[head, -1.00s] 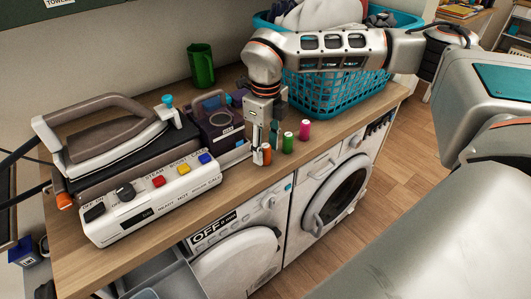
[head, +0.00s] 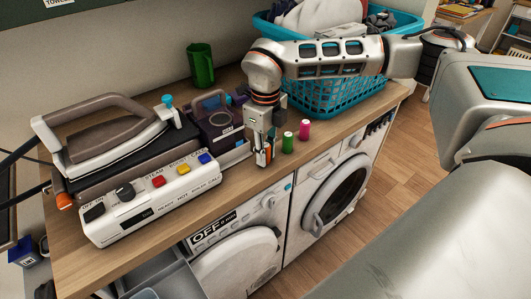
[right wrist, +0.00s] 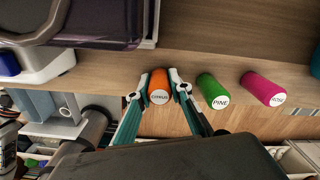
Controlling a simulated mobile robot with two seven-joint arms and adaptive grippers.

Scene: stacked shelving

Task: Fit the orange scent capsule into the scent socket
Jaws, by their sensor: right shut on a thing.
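The orange scent capsule (right wrist: 158,82), its label reading like "CITRUS", stands on the wooden counter at the left end of a row of three capsules. My right gripper (head: 264,160) comes down from above at the counter's front. In the right wrist view its fingers (right wrist: 158,93) are shut on the orange capsule, one on each side. In the head view the fingers mostly hide the capsule. I cannot make out the scent socket for certain. A steam iron station (head: 150,207) with a row of buttons is to the left. My left gripper is not in view.
A green capsule (head: 288,143) marked "PINE" and a pink capsule (head: 305,130) stand close to the right. A dark purple box (head: 213,122) is behind and left of the gripper. A green mug (head: 201,66) and a teal laundry basket (head: 330,95) are further back. Washing machines are below.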

